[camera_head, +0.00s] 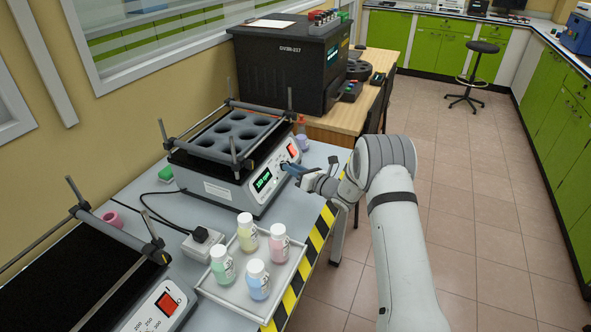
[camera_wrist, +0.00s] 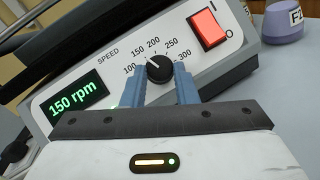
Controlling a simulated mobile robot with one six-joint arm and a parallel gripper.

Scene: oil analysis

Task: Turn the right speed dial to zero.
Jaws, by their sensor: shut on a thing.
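The shaker (camera_head: 232,160) stands on the grey table, with a tray of dark round wells on top. In the wrist view, its front panel shows a black speed dial (camera_wrist: 159,69) with markings from 100 to 300. The green display (camera_wrist: 72,105) reads 150 rpm, and the dial's white pointer is near the 150 and 200 marks. A red rocker switch (camera_wrist: 208,29) is to the right of the dial. My gripper (camera_wrist: 160,82) has its blue fingers on both sides of the dial, shut on it. The head view shows my gripper (camera_head: 291,169) at the panel.
A white tray (camera_head: 206,290) with several capped bottles sits in front of the shaker. A second shaker (camera_head: 165,308) is at the lower left. A power socket (camera_head: 203,243) with a black cable lies between them. A large black machine (camera_head: 283,65) stands behind.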

